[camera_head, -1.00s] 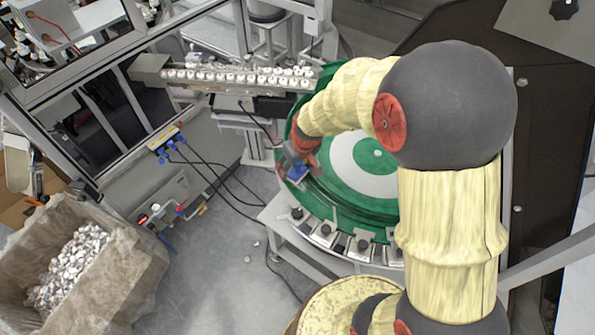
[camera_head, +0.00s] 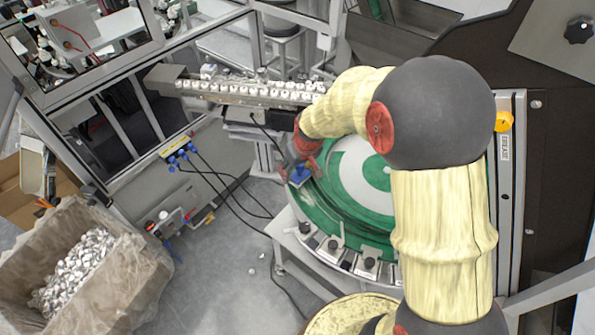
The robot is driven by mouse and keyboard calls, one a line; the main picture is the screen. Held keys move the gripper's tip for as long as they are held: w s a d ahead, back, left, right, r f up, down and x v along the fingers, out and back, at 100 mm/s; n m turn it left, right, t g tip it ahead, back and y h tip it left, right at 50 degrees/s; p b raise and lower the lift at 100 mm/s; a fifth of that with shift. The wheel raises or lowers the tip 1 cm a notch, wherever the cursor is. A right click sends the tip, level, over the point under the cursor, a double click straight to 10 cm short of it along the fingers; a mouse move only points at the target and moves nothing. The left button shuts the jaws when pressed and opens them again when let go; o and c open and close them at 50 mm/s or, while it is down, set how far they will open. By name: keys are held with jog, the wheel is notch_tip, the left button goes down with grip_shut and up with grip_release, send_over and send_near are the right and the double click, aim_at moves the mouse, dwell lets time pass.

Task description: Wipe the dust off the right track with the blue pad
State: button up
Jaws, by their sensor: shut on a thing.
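My gripper (camera_head: 301,172) is shut on the blue pad (camera_head: 300,177) and holds it over the left rim of the round green table (camera_head: 336,212). I cannot tell whether the pad touches the table. A long straight track (camera_head: 222,97) with rows of small white caps runs across the upper middle, behind my gripper and apart from it. Its right end is close to my arm. Only this one straight track shows clearly, and I cannot tell whether it is the right track. Dust on it is too small to make out.
A crate (camera_head: 140,285) lined with plastic and filled with small metallic parts stands at lower left. A blue-fitted connector block (camera_head: 180,150) with black cables hangs on the machine frame. Metal holders (camera_head: 333,246) line the green table's front rim. Grey floor between is mostly free.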

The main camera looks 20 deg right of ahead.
jog(key=shift+r, duration=0.1)
jog(key=shift+r+p, duration=1.65)
jog(key=shift+r, duration=1.25)
jog(key=shift+r+p, duration=0.8)
jog(key=shift+r, duration=0.7)
